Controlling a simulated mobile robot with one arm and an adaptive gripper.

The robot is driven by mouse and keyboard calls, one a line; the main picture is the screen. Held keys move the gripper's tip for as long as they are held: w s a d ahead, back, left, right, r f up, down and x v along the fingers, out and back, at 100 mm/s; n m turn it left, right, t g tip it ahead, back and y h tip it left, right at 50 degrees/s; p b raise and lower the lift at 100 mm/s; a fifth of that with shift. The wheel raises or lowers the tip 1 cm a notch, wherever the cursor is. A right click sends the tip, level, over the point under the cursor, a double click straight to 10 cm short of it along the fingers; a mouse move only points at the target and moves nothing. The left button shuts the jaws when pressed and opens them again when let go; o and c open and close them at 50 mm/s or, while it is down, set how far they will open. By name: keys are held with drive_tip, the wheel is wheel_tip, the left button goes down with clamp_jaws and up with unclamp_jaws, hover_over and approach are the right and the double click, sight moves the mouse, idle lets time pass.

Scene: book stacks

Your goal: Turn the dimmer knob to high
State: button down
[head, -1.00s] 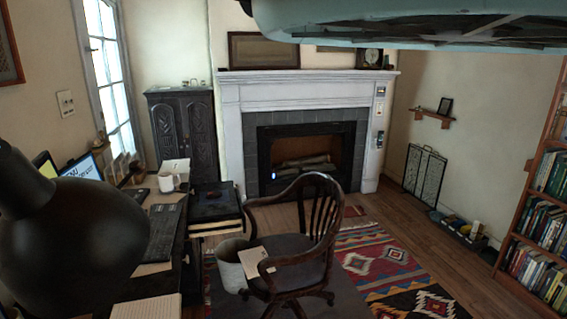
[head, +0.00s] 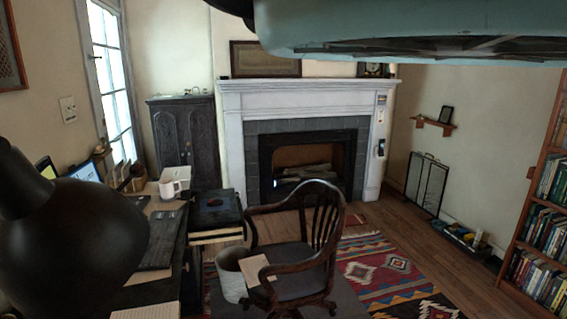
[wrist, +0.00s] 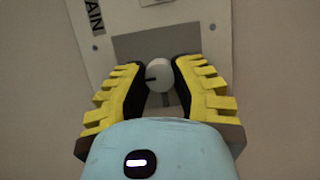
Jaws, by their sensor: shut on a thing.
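In the wrist view the dimmer knob (wrist: 159,75) is a small pale round knob with a dark line pointing to its left. It sits on a grey patch of a light panel (wrist: 222,22). My gripper (wrist: 160,84) has yellow ribbed fingers with dark inner pads, one on each side of the knob, and it is shut on it. My gripper and the knob do not show clearly in the head view.
In the wrist view a label (wrist: 94,15) ending in "AIN" is at the panel's upper left. In the head view a wooden chair (head: 297,250), a desk with a black box (head: 215,208) and a bookshelf (head: 505,240) surround a patterned rug (head: 390,268). Floor (head: 395,220) is bare near the fireplace.

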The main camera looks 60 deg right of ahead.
drive_tip(key=shift+a, duration=0.1)
drive_tip(key=c, duration=0.7)
unclamp_jaws()
drive_tip(key=v, duration=1.2)
